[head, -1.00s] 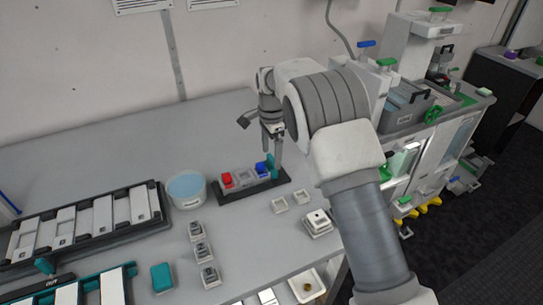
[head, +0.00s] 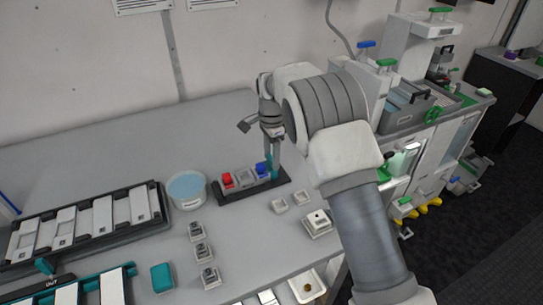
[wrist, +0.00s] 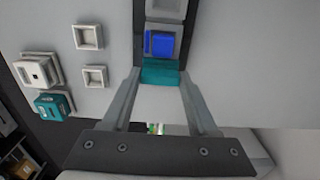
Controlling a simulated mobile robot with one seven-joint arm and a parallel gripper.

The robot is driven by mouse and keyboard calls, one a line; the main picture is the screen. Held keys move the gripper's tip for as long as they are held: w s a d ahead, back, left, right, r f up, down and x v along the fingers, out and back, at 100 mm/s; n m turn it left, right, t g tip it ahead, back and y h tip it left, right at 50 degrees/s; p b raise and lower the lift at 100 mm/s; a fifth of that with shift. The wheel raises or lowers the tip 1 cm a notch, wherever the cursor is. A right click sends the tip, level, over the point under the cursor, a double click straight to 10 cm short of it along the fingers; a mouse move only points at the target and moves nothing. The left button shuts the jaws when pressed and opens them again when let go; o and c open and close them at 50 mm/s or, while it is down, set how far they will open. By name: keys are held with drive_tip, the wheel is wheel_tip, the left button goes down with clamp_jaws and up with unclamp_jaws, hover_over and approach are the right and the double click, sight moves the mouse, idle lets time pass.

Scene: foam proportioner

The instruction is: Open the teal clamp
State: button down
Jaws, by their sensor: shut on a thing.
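The teal clamp (wrist: 160,72) stands at the near end of a dark rack, beside a blue block (wrist: 161,43) in the wrist view. In the head view the clamp (head: 268,170) is partly hidden by my fingers at the right end of the rack (head: 235,194). My gripper (head: 273,158) reaches down from above onto the clamp. In the wrist view its two fingertips (wrist: 160,76) press on the clamp's two sides, so it is shut on the clamp. Whether the clamp has turned at its base is hard to tell.
Small white sockets (head: 279,205) and a white block (head: 317,222) lie to the right. Long dark racks fill the table's left; the table behind is clear.

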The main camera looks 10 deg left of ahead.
drive_tip(key=shift+w+d, duration=0.65)
drive_tip(key=shift+d, duration=0.15)
drive_tip(key=shift+c, duration=0.8)
unclamp_jaws()
wheel_tip(320, 180, up, 18)
drive_tip(key=p, duration=0.1)
drive_tip(key=shift+f+p, duration=0.25)
drive_tip(key=shift+p, duration=0.05)
